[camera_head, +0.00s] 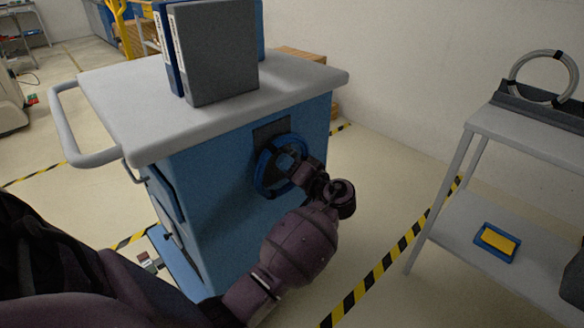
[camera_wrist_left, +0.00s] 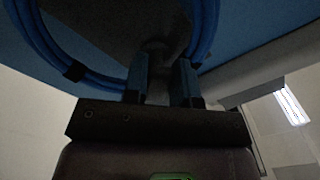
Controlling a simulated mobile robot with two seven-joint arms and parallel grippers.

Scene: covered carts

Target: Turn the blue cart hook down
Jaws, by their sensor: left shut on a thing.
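The blue cart (camera_head: 225,210) stands left of centre in the head view, with a light grey top. A dark plate (camera_head: 268,132) is on its side face, and a blue coil (camera_head: 264,170) hangs in front of it. My left gripper (camera_head: 292,168) is at this coil, coming from the lower right. In the left wrist view, the two fingers (camera_wrist_left: 161,85) are closed on a dark grey piece (camera_wrist_left: 155,50), which looks like the hook. The blue coil (camera_wrist_left: 45,45) loops around both sides of the fingers. The gripper hides most of the hook. My right gripper is not in view.
Binders (camera_head: 220,52) stand on the cart top. A grey handle (camera_head: 70,130) sticks out at the left. A grey shelf unit (camera_head: 520,125) at the right holds a coiled cable (camera_head: 545,62) and a blue-and-yellow tray (camera_head: 497,242). Open floor lies between cart and shelf.

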